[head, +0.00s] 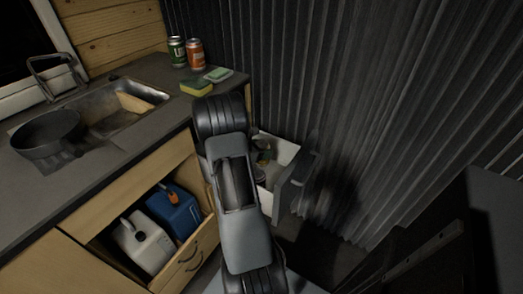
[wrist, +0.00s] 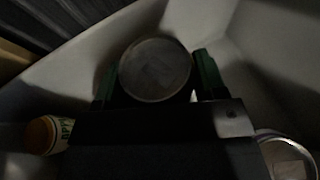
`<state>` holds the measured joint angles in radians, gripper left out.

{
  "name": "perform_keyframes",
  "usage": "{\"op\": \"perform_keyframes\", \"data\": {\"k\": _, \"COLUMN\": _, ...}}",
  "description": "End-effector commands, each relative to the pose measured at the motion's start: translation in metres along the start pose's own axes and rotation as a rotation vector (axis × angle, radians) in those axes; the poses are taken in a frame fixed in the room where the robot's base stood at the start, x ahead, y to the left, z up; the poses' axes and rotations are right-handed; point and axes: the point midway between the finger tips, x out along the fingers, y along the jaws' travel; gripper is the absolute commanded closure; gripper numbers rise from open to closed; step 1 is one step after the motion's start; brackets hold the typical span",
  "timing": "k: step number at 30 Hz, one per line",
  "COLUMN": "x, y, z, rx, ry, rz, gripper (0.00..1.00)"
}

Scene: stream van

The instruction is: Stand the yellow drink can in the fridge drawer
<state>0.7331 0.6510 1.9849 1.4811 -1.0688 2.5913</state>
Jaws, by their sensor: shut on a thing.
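In the wrist view my gripper (wrist: 155,75) is shut on a drink can (wrist: 155,68), with one green-edged finger at each side. I see the can's round grey top from above; its side is dark, so its yellow colour does not show. The can is inside the open fridge drawer, whose pale walls (wrist: 270,30) surround it. I cannot tell whether its base touches the drawer floor. In the head view the white drawer (head: 288,152) is pulled out right of the counter, and my arm hides part of it and the gripper.
In the drawer are an orange-lidded container (wrist: 42,134) at left and another round-topped container (wrist: 285,155) at lower right. On the counter stand a green can (head: 177,52), an orange can (head: 196,54) and a sponge (head: 196,88). A corrugated dark wall is behind.

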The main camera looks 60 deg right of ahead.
Motion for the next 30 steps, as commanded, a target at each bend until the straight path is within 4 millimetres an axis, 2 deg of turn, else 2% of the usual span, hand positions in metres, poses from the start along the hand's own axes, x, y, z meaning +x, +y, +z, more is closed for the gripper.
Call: {"op": "perform_keyframes", "data": {"k": 30, "x": 0.005, "y": 0.0, "z": -0.012, "rx": 0.002, "ry": -0.001, "rz": 0.0, "gripper": 0.7}}
